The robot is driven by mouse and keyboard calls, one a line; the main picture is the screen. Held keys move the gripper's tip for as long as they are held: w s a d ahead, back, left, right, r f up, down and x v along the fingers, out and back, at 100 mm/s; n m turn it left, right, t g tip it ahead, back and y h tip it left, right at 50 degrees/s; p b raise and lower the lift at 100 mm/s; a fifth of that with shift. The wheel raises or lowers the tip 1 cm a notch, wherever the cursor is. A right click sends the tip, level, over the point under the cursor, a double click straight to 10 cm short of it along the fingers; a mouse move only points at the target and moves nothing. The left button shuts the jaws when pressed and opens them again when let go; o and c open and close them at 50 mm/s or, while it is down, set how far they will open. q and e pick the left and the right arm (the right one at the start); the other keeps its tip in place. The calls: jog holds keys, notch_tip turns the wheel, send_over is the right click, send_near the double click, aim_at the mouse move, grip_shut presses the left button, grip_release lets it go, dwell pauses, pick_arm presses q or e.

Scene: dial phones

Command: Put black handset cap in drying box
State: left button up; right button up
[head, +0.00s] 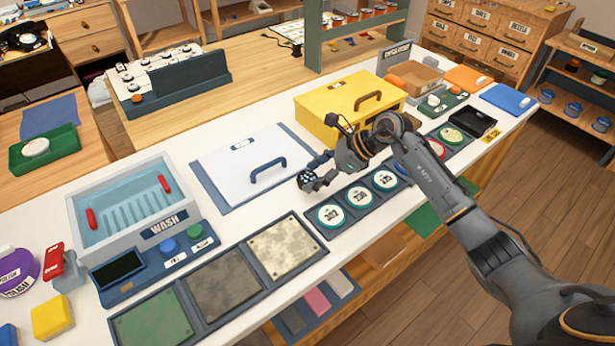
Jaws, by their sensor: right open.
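My right gripper (316,172) reaches in from the right and is open above the table, just right of the white lidded panel. A small dark spot with pale dots shows at its fingertips; I cannot tell whether this is the black handset cap or part of the fingers. I cannot pick out the cap for certain elsewhere. No label clearly reads as drying box. The flat white panel (232,168) has a blue handle and lies shut. A yellow box (322,110) with a brown handle stands behind the gripper, also shut. My left gripper is not in view.
A wash basin (160,240) with red handles stands at the left. Stone-like plates (287,250) and round labelled discs (330,215) line the front edge. A black tray (474,122) and a blue board (508,98) lie at the right end.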

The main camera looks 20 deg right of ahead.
jog(key=shift+w+a+f, duration=0.2)
jog(key=shift+a+f, duration=0.15)
jog(key=c, duration=0.9)
jog(key=shift+o, duration=0.2)
